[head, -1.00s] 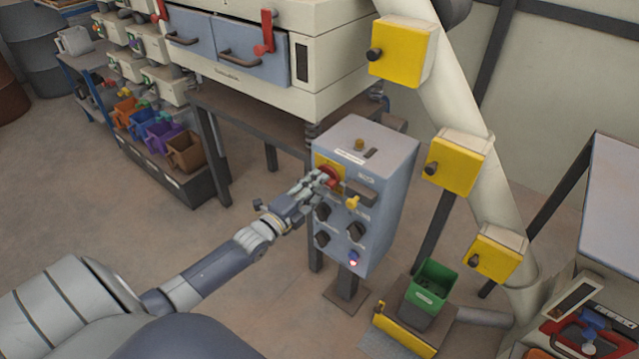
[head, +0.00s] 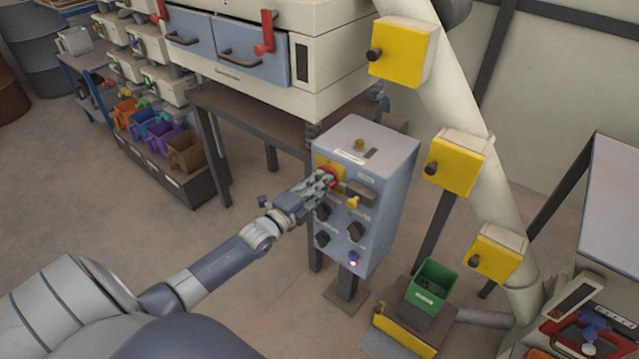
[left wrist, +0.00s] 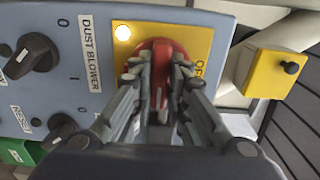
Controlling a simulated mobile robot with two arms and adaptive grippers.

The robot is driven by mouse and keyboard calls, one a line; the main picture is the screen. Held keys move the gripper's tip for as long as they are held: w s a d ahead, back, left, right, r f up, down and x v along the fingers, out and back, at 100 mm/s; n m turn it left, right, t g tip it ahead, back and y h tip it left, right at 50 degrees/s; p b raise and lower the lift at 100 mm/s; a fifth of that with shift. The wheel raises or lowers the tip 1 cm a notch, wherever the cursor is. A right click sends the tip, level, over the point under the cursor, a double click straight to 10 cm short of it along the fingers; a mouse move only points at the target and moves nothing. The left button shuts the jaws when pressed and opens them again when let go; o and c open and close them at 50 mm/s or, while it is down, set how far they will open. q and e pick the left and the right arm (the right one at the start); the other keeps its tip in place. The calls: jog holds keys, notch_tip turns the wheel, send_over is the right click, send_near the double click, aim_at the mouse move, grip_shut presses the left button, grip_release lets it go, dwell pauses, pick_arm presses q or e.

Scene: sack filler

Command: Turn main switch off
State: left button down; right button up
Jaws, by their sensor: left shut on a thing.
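The main switch is a red rotary knob (head: 332,177) on a yellow plate on the front of the grey-blue control box (head: 388,150). My left gripper (head: 325,181) reaches it from the left and is shut on the knob. In the left wrist view the red knob (left wrist: 161,62) sits between the two fingers of my left gripper (left wrist: 160,85). An "OFF" label shows on the yellow plate (left wrist: 197,45) right of the knob, and a lit lamp (left wrist: 123,32) is at its upper left. The fingers partly hide the knob. My right gripper is not in view.
Black knobs (head: 356,231), a yellow toggle (head: 353,203) and a small lamp (head: 353,262) sit lower on the box. Yellow boxes (head: 455,163) line the sloping pipe at right. A green bin (head: 433,285) stands below.

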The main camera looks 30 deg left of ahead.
pick_arm(q)
jog(key=shift+n, duration=0.3)
jog(key=n+p, duration=0.2)
jog(key=n, duration=1.5)
jog(key=shift+f+n, duration=0.1)
jog(key=shift+n, duration=0.2)
jog(key=c, duration=1.6)
grip_release()
jog(key=shift+o, duration=0.2)
jog(key=shift+s, duration=0.1)
jog(key=s+a, duration=0.1)
jog(key=s, duration=1)
jog(key=shift+s, duration=0.4)
